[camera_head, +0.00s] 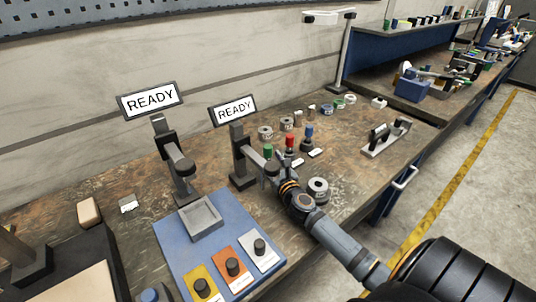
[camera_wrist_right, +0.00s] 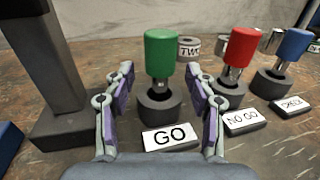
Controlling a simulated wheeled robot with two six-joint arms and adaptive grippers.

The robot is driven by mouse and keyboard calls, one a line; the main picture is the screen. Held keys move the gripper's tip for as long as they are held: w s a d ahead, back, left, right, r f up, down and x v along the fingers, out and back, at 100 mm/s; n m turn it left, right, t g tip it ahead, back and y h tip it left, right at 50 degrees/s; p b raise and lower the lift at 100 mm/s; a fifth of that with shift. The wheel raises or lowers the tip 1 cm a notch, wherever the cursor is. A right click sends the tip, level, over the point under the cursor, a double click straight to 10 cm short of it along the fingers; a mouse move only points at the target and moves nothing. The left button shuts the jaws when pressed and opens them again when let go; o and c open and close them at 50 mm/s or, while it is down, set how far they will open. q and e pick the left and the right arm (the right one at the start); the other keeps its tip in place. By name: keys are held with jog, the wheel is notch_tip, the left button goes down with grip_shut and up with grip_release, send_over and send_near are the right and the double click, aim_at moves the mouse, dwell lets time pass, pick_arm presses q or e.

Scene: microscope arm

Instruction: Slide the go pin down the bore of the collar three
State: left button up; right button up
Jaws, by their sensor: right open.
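The go pin (camera_head: 267,150) has a green handle and stands upright in a dark round holder behind a GO label; in the right wrist view the go pin (camera_wrist_right: 160,55) is straight ahead. My right gripper (camera_head: 269,170) is open and empty. In the right wrist view its fingers (camera_wrist_right: 161,78) stand apart, left and right of the pin, with the pin farther ahead and not gripped. Several grey collars are on the bench. One collar (camera_head: 318,187) sits right of my gripper; its label is too small to read. Which is collar three, I cannot tell. My left gripper is not in view.
The red no go pin (camera_wrist_right: 238,50) and a blue pin (camera_wrist_right: 290,50) stand right of the go pin. A dark sign post (camera_wrist_right: 50,70) rises close on the left. A collar marked TWO (camera_wrist_right: 188,47) is behind. A blue mat (camera_head: 172,240) lies in front.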

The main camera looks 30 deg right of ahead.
jog(key=shift+w+d, duration=0.15)
jog(key=shift+w, duration=0.85)
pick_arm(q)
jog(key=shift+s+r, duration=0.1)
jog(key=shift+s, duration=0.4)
pick_arm(e)
jog(key=shift+s, duration=0.1)
jog(key=shift+c, duration=0.8)
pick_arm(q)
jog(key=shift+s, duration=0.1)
pick_arm(e)
grip_shut()
notch_tip(320, 180, up, 10)
jog(key=p, duration=0.6)
pick_arm(q)
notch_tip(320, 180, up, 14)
jog(key=p, duration=0.8)
pick_arm(e)
notch_tip(320, 180, up, 18)
